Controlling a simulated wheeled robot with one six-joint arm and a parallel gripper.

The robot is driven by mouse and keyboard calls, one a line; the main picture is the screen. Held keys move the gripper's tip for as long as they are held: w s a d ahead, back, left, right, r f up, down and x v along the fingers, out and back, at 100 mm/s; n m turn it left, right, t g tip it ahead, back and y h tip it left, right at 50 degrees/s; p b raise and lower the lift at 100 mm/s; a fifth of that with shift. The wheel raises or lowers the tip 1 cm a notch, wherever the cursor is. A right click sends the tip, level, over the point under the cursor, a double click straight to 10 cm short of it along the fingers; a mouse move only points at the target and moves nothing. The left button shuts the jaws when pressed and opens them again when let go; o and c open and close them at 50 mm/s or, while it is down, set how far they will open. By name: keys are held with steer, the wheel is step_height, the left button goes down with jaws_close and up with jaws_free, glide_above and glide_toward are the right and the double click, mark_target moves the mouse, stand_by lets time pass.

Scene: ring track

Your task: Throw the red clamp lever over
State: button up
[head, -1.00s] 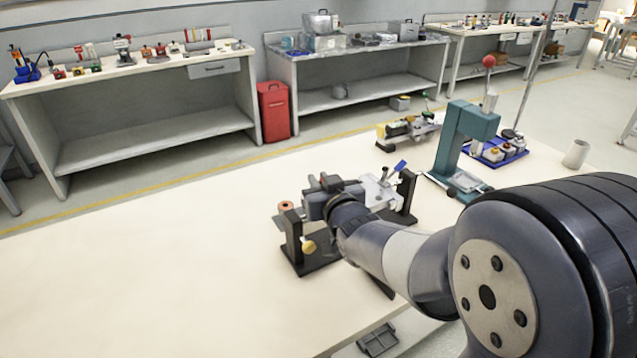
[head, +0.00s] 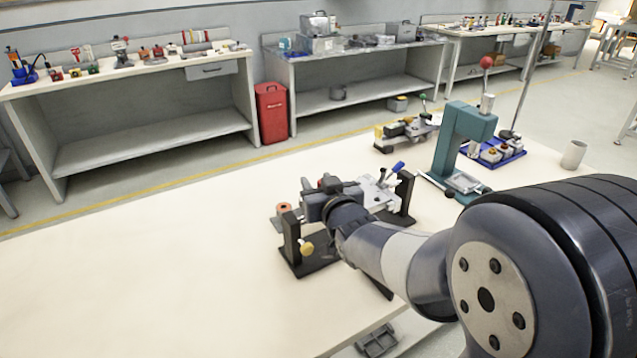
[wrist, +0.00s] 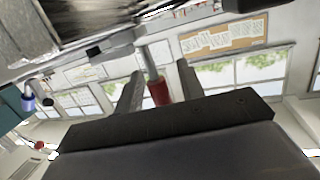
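The red clamp lever (wrist: 158,90) shows in the wrist view as a grey rod with a red grip at its end. It stands between the two fingers of my gripper (wrist: 158,92), with a visible gap on both sides. My gripper is open around it. In the head view my gripper (head: 328,202) is at the black clamp fixture (head: 292,246), between its two uprights. A blue-tipped lever (head: 397,168) stands at the fixture's far right side.
A teal press (head: 455,137) with a red ball knob (head: 486,62) stands right of the fixture. A pale cup (head: 573,154) stands at right. The table's left part (head: 150,270) is clear.

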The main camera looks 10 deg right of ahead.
steer(key=v, duration=1)
steer(key=shift+s+p, duration=0.3)
steer(key=shift+s, duration=0.05)
steer(key=shift+b+x, duration=0.3)
steer(key=shift+x, duration=5.1)
steer(key=shift+s+d, duration=0.1)
steer(key=v, duration=1)
steer(key=x, duration=1)
steer(key=shift+w, duration=0.25)
steer(key=shift+s+a+n, duration=0.2)
steer(key=shift+s+n, duration=0.05)
steer(key=shift+n, duration=0.15)
steer(key=shift+s+a+n+t, duration=0.1)
steer(key=shift+a+n+t, duration=0.15)
steer(key=shift+n+t, duration=0.25)
